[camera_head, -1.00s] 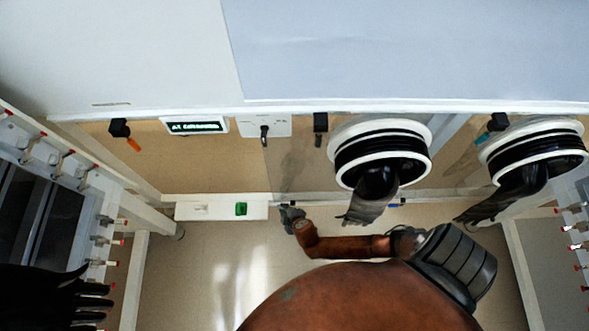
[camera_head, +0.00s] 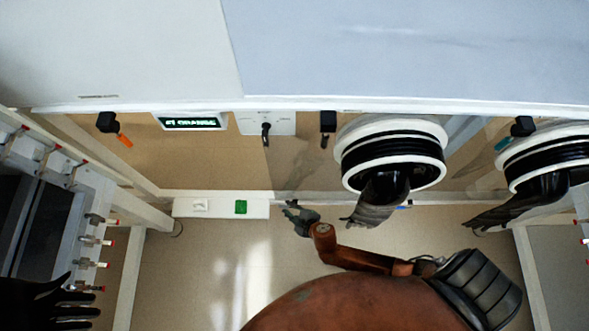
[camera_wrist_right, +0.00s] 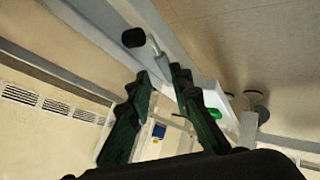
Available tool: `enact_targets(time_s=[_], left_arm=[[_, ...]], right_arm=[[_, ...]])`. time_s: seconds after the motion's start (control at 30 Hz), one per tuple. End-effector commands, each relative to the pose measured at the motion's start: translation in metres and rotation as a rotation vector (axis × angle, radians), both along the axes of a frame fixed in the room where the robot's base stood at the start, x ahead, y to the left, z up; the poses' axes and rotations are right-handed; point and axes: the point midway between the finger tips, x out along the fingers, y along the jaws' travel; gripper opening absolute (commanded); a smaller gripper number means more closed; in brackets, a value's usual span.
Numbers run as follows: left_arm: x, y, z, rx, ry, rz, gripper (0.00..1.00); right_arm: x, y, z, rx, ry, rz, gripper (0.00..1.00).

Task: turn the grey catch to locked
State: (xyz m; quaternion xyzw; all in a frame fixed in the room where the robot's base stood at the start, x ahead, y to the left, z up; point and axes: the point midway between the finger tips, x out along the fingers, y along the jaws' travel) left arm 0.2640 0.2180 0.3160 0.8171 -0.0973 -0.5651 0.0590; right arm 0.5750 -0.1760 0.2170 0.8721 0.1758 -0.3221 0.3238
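A white plate (camera_head: 282,126) on the front of the box row carries a small dark-looking lever (camera_head: 265,131), pointing down in the head view; it looks like the catch. The wrist view shows a black knob on a short grey stem (camera_wrist_right: 134,38), past the fingertips; this appears to be the same lever. My right gripper (camera_head: 291,209) is below and right of the plate in the head view, apart from it. In the wrist view its green fingers (camera_wrist_right: 160,77) stand apart with nothing gripped between them. The lettering on the plate is too small to read. My left gripper is out of view.
A lit display (camera_head: 190,122) is left of the plate and a black fitting (camera_head: 327,122) right of it. A white box with a green button (camera_head: 240,207) sits below. Glove ports with hanging black gloves (camera_head: 392,160) are close on the right.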

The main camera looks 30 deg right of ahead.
Motion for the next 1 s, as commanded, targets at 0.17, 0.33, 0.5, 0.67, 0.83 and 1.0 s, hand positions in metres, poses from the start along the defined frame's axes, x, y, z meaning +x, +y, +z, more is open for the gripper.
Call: enact_targets(time_s=[0.17,0.33,0.5,0.67,0.83,1.0], left_arm=[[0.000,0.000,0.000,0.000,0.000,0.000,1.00],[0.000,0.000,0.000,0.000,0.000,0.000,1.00],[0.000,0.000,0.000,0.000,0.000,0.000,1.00],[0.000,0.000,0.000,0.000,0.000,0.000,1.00],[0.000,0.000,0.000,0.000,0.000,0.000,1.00],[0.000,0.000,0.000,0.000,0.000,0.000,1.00]], right_arm=[[-0.019,-0.002,0.016,0.002,0.001,0.001,0.19],[-0.045,-0.006,0.040,0.002,0.001,0.000,0.19],[-0.069,-0.009,0.061,0.002,0.001,0.000,0.19],[-0.081,-0.010,0.074,0.001,0.000,0.001,0.19],[-0.086,-0.011,0.079,0.000,-0.001,0.001,0.19],[-0.086,-0.011,0.079,0.000,-0.001,0.001,0.19]])
